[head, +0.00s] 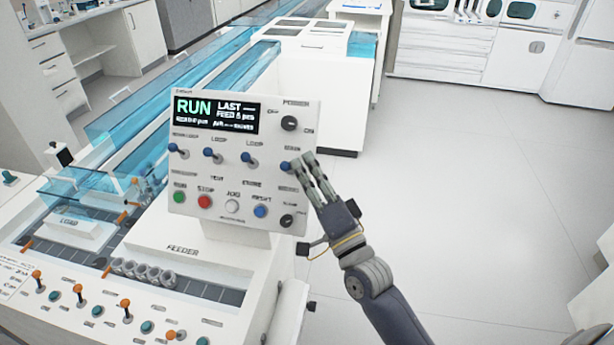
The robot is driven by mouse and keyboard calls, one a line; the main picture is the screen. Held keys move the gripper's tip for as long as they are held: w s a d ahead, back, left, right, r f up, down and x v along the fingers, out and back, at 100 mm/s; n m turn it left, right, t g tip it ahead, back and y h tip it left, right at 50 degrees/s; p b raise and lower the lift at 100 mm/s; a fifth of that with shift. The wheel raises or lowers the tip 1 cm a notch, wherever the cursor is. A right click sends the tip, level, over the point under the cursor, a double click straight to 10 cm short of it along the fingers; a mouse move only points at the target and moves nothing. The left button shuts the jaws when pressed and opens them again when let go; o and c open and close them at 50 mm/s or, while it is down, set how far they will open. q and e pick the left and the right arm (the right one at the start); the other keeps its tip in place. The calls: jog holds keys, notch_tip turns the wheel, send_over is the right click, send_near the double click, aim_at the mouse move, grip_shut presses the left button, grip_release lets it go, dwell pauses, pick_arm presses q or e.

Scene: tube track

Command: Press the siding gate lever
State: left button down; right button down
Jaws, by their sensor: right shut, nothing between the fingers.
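A white control panel (180,160) stands upright above the feeder, with a lit display (217,115) reading RUN. It has a row of several blue-capped levers. The rightmost blue lever (286,166) is beside my right gripper (307,164), under a small label too blurred to read surely. I cannot tell for certain which lever is the siding gate lever. My right gripper is shut and empty, its fingertips at the panel's right edge, close to that rightmost lever. Whether they touch it cannot be told. My left gripper is out of view.
Below the levers are a green button (180,197), a red button (204,201), a white button (232,206) and a blue button (260,211). Black knobs (289,123) sit at the panel's right side. Orange levers (126,306) line the lower console. Open floor lies right.

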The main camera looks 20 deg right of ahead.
jog(key=n+y+b, duration=0.1)
jog(key=f+n+t+y+b, duration=0.1)
jog(key=b, duration=0.1)
jog(key=n+b, duration=0.1)
jog(key=shift+s+a+f+y, duration=0.2)
jog(key=shift+s+f+y, duration=0.1)
jog(key=shift+y, duration=0.1)
jog(key=shift+t+b, duration=0.3)
jog(key=shift+b, duration=0.05)
jog(key=shift+s+a+r, duration=0.1)
jog(key=shift+r, duration=0.05)
jog(key=v, duration=1.2)
jog(key=shift+a, duration=0.1)
